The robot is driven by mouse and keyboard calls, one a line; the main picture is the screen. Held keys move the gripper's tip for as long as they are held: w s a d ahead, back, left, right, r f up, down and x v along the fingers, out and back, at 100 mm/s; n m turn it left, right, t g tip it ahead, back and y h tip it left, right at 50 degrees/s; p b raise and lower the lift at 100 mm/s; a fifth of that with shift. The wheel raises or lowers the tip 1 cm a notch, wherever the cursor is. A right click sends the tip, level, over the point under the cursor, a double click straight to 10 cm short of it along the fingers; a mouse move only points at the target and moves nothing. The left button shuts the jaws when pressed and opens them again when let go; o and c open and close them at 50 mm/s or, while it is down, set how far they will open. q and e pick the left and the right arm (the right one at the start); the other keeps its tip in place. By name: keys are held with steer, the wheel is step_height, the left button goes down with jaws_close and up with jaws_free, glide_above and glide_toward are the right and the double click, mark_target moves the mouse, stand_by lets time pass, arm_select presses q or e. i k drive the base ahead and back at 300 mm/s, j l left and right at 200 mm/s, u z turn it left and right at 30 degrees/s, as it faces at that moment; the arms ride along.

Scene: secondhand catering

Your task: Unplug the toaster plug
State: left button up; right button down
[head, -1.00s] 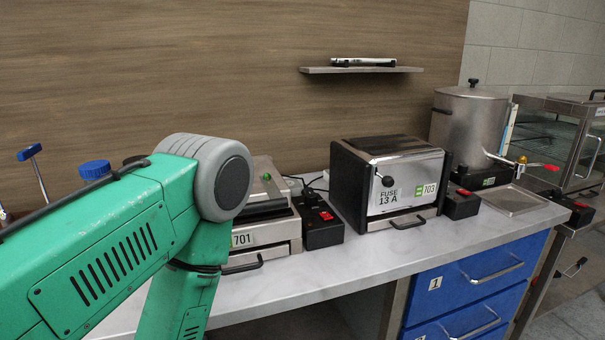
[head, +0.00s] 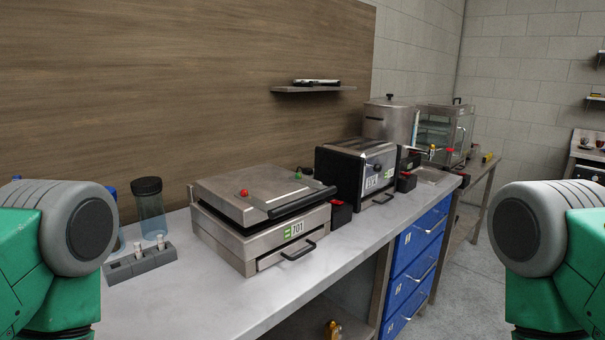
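The toaster appears to be the black and metal box (head: 345,172) on the counter, behind the flat-lidded press (head: 255,200) labelled 701. A black box with a red switch (head: 340,212) sits between them, and another red-switch box (head: 407,182) stands right of the toaster. I cannot make out the toaster's plug or cord. A grey strip (head: 143,263) with small whitish pieces on it, perhaps a socket strip, lies at the counter's left. Parts of my two green arms show at the left and right edges. Neither gripper is in view.
A dark-lidded clear blue jar (head: 150,210) stands behind the grey strip. A metal urn (head: 388,122) and glass cabinet (head: 440,130) are farther back. A small shelf (head: 313,89) juts from the wall. Blue drawers (head: 420,240) sit under the counter (head: 230,300), whose front is clear.

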mark_target(306, 171)
steer(key=i+l, duration=1.15)
steer(key=l, duration=0.2)
steer(key=u, duration=2.1)
